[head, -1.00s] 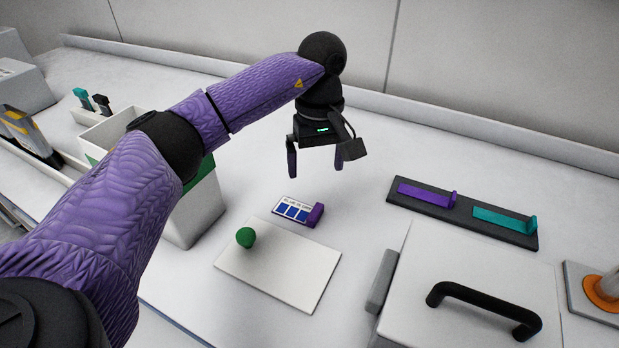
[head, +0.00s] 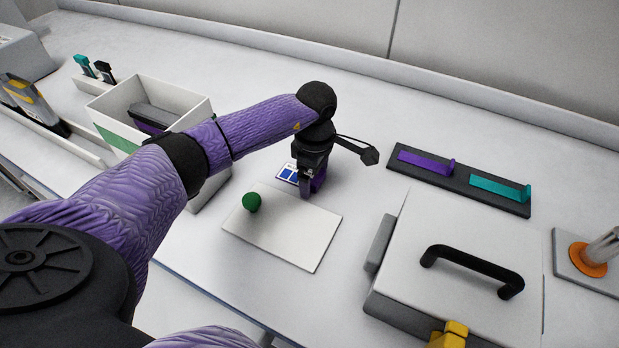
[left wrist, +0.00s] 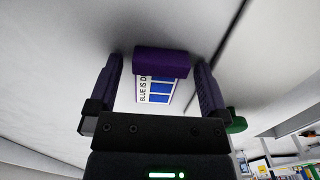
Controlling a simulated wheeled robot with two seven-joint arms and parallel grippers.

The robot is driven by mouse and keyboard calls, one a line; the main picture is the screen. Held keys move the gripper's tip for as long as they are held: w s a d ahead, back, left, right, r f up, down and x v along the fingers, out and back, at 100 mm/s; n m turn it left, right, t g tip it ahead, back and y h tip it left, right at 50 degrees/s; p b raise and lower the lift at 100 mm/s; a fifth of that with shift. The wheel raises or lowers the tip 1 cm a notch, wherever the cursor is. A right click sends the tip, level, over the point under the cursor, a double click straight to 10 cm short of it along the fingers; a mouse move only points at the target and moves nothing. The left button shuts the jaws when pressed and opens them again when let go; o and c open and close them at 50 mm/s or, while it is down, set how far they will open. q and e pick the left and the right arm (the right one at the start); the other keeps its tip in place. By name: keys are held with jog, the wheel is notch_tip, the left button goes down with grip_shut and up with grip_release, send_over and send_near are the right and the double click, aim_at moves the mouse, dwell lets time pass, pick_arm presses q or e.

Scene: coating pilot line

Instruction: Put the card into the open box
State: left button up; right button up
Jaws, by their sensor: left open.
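The card (head: 286,173) lies on the table, white with blue squares and a purple block along one end. It also shows in the left wrist view (left wrist: 155,90), with its purple block (left wrist: 162,62) between my fingers. My left gripper (head: 311,188) is open and lowered around the purple block, one finger on each side with gaps. In the head view it hides part of the card. The open box (head: 185,95) is white with a green panel, left of the gripper and partly behind my left arm. A dark grey and purple item shows inside it. My right gripper is out of view.
A flat white lid (head: 300,235) with a green knob (head: 252,202) lies in front of the card. A closed case (head: 400,265) with a black handle stands at right. A dark rack (head: 470,200) holds purple and teal pieces. The table behind the gripper is clear.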

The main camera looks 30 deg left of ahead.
pick_arm(q)
jog(key=c, duration=1.3)
notch_tip(320, 180, up, 10)
jog(key=p, duration=0.2)
jog(key=s+d+r+m, duration=0.3)
jog(key=s+d+m, duration=0.5)
jog(key=m, duration=1.1)
jog(key=shift+s+d+r, duration=0.15)
jog(key=shift+s+d, duration=0.05)
jog(key=shift+d, duration=0.65)
